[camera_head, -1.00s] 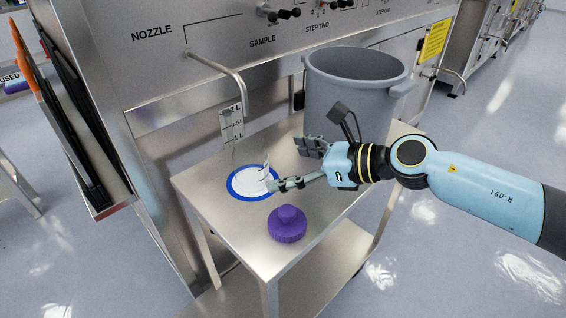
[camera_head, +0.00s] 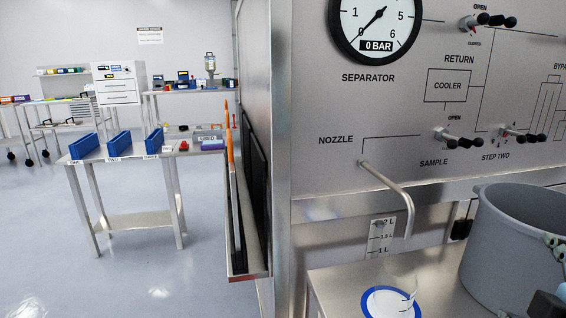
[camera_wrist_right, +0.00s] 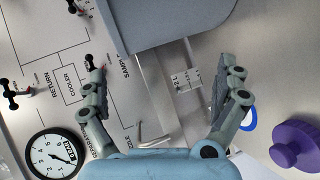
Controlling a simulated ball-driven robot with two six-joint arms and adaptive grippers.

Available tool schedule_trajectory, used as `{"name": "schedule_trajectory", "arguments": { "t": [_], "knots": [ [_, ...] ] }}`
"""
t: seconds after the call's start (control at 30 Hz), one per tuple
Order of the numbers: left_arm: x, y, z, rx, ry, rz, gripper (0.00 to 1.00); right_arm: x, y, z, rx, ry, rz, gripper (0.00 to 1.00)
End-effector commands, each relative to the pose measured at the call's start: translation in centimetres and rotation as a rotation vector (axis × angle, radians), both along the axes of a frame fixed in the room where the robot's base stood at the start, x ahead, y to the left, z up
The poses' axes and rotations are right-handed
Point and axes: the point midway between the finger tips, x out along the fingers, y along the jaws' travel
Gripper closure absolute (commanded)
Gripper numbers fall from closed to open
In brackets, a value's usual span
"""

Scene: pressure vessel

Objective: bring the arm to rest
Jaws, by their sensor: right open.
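My right gripper (camera_wrist_right: 160,92) is open in the right wrist view, its two fingers spread wide with nothing between them. In the head view only small parts of my right arm show at the right edge, in front of the grey pot (camera_head: 510,240). The pot also shows in the wrist view (camera_wrist_right: 170,22), beyond the fingers. A clear vessel (camera_head: 408,288) stands on a white disc with a blue rim (camera_head: 372,303) on the steel table, apart from the gripper. My left gripper is in neither view.
A bent nozzle pipe (camera_head: 392,190) juts from the steel panel above the table (camera_head: 335,285). A purple knobbed cap (camera_wrist_right: 297,146) shows at the right of the wrist view. At left, a side table (camera_head: 130,155) holds blue bins, with open floor around it.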

Motion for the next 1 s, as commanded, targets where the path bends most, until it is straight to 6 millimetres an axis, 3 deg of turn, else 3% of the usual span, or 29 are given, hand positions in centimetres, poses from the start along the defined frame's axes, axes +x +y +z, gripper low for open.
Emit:
{"name": "schedule_trajectory", "arguments": {
  "t": [0.1,0.23,0.53,0.57,0.87,1.0],
  "knots": [
    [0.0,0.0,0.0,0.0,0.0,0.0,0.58,-4.1,1.2,-3.1,0.362,0.1,-0.204,0.0],
    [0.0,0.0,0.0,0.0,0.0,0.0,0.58,-8.1,4.0,-5.6,0.643,0.221,-0.362,0.0],
    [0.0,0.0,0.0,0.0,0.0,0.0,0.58,-15.4,10.8,-7.2,1.025,0.493,-0.585,0.0],
    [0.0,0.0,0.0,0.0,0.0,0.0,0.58,-15.8,11.2,-7.6,1.042,0.513,-0.6,0.0],
    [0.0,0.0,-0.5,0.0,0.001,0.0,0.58,-14.3,10.0,-17.8,1.023,0.535,-0.628,0.0],
    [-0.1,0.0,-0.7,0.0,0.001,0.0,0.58,-14.7,9.4,-23.9,1.018,0.553,-0.647,0.0]
  ]
}}
